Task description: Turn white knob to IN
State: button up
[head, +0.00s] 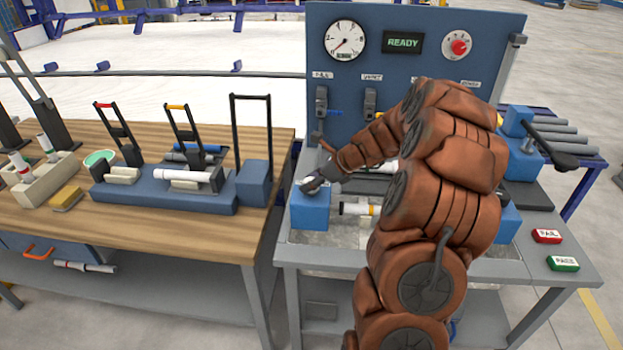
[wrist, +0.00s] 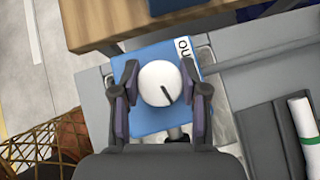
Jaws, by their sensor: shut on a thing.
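The white knob (wrist: 158,80) sits on top of a blue block (wrist: 152,52). Its dark pointer line points toward the lower right in the wrist view, away from a white label (wrist: 183,50) on the block that reads "OU", the rest cut off or covered. No IN label shows. My gripper (wrist: 160,88) has one finger on each side of the knob and is shut on it. In the head view my gripper (head: 313,184) is over the blue block (head: 309,212) at the left of the test bench; the knob is mostly hidden there.
A white pipe with a yellow band (head: 360,209) lies right of the block, partly behind my arm. The panel (head: 345,85) behind has a gauge, a READY display (head: 403,42) and a red knob (head: 459,47). A wooden table (head: 190,237) with pipe fixtures stands close on the left.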

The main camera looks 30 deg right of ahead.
dwell(0.3)
jog(key=o, duration=1.1)
jog(key=shift+o, duration=0.2)
jog(key=v, duration=1.2)
jog(key=shift+a, duration=0.1)
